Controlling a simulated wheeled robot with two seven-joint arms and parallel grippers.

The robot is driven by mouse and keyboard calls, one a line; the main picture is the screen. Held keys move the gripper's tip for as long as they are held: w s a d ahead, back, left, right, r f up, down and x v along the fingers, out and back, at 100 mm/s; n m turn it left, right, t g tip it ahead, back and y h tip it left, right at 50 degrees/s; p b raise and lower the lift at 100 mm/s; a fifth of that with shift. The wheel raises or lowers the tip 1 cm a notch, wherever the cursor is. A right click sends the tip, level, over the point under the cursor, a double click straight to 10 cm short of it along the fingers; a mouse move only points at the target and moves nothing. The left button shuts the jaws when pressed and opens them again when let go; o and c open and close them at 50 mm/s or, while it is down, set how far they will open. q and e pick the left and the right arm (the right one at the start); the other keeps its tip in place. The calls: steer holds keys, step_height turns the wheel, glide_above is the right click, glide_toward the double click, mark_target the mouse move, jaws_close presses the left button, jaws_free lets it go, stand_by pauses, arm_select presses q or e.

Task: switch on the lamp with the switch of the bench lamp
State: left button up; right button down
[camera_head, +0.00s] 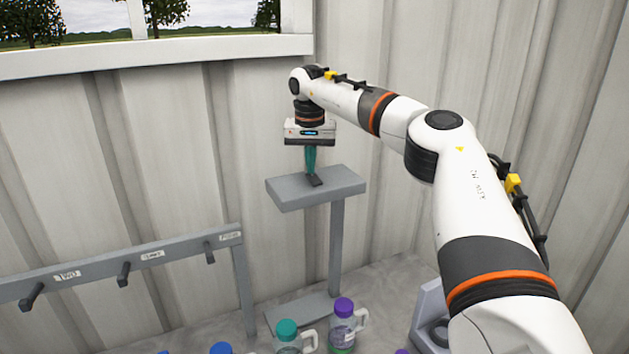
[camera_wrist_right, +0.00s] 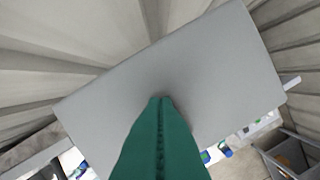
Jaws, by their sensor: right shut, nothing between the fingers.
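My right gripper (camera_head: 313,172) is shut and empty, with its teal fingers pointing straight down over the grey top plate of a stand (camera_head: 345,181). A small dark piece (camera_head: 316,181) shows on the plate at the fingertips; I cannot tell whether it is the lamp's switch. In the right wrist view the closed fingers (camera_wrist_right: 161,100) reach over the plain grey plate (camera_wrist_right: 200,60) and hide what is under them. I cannot tell whether the tips touch the plate. No lamp head or lit bulb can be made out. My left gripper is not in view.
A grey peg rail (camera_head: 100,266) with labels and dark pegs stands at the left. A teal-capped bottle (camera_head: 287,338) and a purple-capped bottle (camera_head: 343,322) stand below the plate. Corrugated walls close in behind. A grey crate (camera_wrist_right: 262,157) shows at the wrist view's lower right.

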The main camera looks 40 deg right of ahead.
steer(key=shift+f, duration=0.2)
steer(key=shift+r+p, duration=0.85)
steer(key=shift+r, duration=2.7)
